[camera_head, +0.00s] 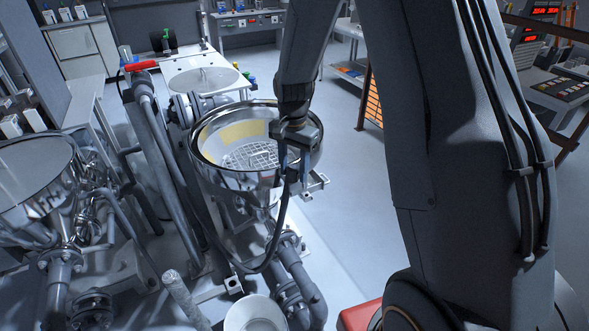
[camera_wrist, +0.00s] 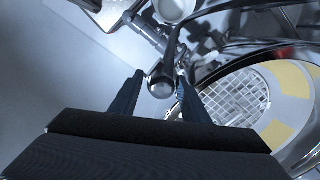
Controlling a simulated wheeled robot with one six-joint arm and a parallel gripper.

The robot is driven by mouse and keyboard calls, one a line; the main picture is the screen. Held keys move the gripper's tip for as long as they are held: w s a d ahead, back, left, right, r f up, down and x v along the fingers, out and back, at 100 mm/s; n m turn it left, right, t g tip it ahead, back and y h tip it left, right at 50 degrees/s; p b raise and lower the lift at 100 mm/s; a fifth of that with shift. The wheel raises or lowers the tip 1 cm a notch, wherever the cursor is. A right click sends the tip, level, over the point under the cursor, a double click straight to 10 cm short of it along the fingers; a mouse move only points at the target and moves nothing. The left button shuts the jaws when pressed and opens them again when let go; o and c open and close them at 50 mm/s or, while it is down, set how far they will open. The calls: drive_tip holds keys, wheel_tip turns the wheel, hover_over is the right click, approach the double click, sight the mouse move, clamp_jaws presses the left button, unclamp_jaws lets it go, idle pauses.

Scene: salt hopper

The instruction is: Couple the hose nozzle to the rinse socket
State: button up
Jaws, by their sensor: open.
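My gripper (camera_head: 294,160) points down at the right rim of the steel hopper (camera_head: 207,172). In the wrist view its two dark fingers (camera_wrist: 160,78) are open, one on each side of the round metal end of what looks like the hose nozzle (camera_wrist: 162,89). I cannot tell whether either finger touches it. The dark hose (camera_head: 279,232) hangs from below the gripper and curves down to the left in front of the hopper. A small metal bracket (camera_head: 316,184) stands at the hopper's right side. I cannot make out the rinse socket for certain.
The hopper holds a grate (camera_head: 250,157) and yellow patches. A white bucket (camera_head: 256,314) stands low in front, beside grey pipes (camera_head: 300,280). A second steel hopper (camera_head: 35,180) is at the left. The floor (camera_head: 345,170) right of the hopper is clear.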

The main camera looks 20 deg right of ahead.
sight(293, 167)
drive_tip(key=shift+w+a+r, duration=0.15)
drive_tip(key=shift+w+r, duration=0.15)
drive_tip(key=shift+w, duration=0.1)
drive_tip(key=shift+r+p, duration=0.6)
drive_tip(key=shift+r, duration=0.5)
drive_tip(key=shift+s+r+p, duration=0.15)
drive_tip(key=shift+r+p, duration=0.55)
drive_tip(key=shift+r, duration=0.15)
drive_tip(key=shift+s+r+p, duration=0.1)
drive_tip(key=shift+r+p, duration=0.6)
drive_tip(key=shift+r, duration=0.1)
wheel_tip(293, 167, up, 8)
drive_tip(key=b, duration=0.3)
drive_tip(key=shift+f, duration=0.1)
